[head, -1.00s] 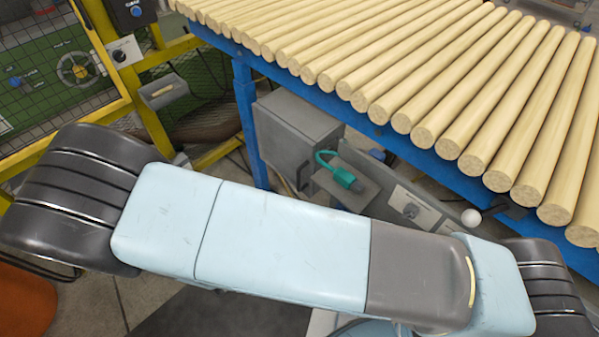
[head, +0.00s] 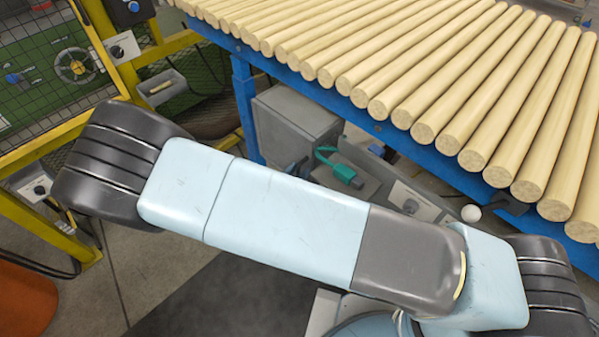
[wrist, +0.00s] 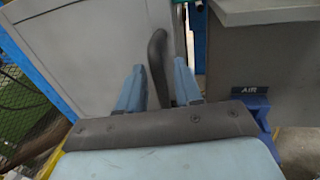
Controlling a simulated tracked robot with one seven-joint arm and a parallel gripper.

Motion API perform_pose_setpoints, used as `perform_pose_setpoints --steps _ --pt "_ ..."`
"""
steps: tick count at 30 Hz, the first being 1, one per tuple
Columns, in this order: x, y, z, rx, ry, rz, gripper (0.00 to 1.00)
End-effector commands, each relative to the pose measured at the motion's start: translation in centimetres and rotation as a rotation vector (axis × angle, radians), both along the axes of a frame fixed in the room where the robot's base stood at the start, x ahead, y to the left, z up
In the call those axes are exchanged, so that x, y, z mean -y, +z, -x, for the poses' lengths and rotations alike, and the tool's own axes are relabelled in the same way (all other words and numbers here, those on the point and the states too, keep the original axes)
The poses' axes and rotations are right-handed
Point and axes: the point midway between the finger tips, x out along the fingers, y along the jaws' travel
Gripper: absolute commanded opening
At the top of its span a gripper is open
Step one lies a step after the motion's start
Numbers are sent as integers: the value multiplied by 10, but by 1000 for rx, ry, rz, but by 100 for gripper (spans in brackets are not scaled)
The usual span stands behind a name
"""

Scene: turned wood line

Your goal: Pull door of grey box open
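The grey box (head: 295,122) stands under the blue roller table in the head view, its lower part hidden behind my arm. In the wrist view its light grey door (wrist: 85,55) fills the upper left and looks closed, though its edge is only partly seen. A dark curved handle (wrist: 157,60) stands out from the door. My gripper (wrist: 160,72) is open, with its two blue fingers on either side of the handle. A gap shows between the handle and the right finger; I cannot tell whether the left finger touches it. My gripper is hidden in the head view.
Wooden rollers lie on the blue table (head: 243,95) above the box. A teal connector (head: 340,170) and a grey panel sit right of the box. In the wrist view, a grey housing (wrist: 265,55) labelled AIR stands close on the right. A yellow fenced frame (head: 60,140) stands left.

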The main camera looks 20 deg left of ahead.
Motion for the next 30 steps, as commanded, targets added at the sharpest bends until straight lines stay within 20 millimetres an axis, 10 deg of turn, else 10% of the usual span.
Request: perform_pose_setpoints --steps 11,22,30 --pt "2 0 -5 0 -1 0 35" --pt "2 0 -5 0 -2 0 0" --pt "2 0 -5 0 -2 0 0"
